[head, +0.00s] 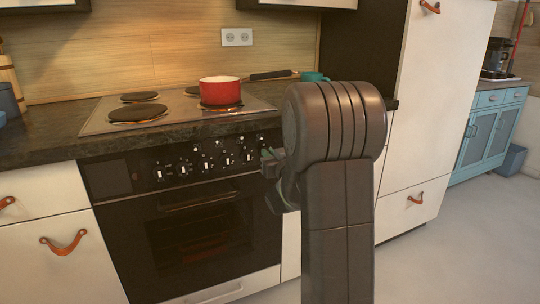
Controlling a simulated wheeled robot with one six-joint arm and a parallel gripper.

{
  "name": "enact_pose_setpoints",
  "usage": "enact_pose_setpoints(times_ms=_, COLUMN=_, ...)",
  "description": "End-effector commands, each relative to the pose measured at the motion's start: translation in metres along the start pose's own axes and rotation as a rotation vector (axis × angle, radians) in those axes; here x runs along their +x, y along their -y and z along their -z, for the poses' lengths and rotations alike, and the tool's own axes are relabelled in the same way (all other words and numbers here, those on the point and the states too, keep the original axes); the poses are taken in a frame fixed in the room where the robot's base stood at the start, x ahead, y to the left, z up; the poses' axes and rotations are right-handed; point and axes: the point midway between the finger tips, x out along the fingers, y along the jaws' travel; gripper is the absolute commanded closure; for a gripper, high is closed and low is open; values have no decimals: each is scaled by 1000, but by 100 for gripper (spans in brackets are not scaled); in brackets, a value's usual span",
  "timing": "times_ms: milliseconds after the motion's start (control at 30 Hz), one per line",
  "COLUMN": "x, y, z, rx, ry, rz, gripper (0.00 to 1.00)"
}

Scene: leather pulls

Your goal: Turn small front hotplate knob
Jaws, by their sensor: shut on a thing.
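The black oven front (203,225) has a control panel (135,173) with a row of several knobs (204,163) with white markings. My gripper (267,160) is at the right end of this panel, partly hidden behind my arm. It is shut on a knob there. The knob itself is hidden by the fingers, so its turn angle cannot be seen. The cooktop (100,121) above has several dark hotplates, including a large front one (138,113).
A red pot (220,91) stands on a right-hand hotplate. A dark-handled pan (273,75) and a teal cup (314,77) are behind it. The oven handle (200,202) runs below the panel. A tall white cabinet (440,100) stands at right; the floor (440,255) before it is clear.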

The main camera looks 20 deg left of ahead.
Motion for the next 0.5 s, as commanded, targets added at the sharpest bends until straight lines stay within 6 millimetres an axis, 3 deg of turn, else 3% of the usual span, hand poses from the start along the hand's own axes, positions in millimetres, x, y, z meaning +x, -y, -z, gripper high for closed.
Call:
enact_pose_setpoints(times_ms=267, x=0, y=-2, z=1, rx=120, ry=1, rz=0, gripper=100)
enact_pose_setpoints(times_ms=500, x=0, y=-5, z=1, rx=324, ry=1, rz=0, gripper=100)
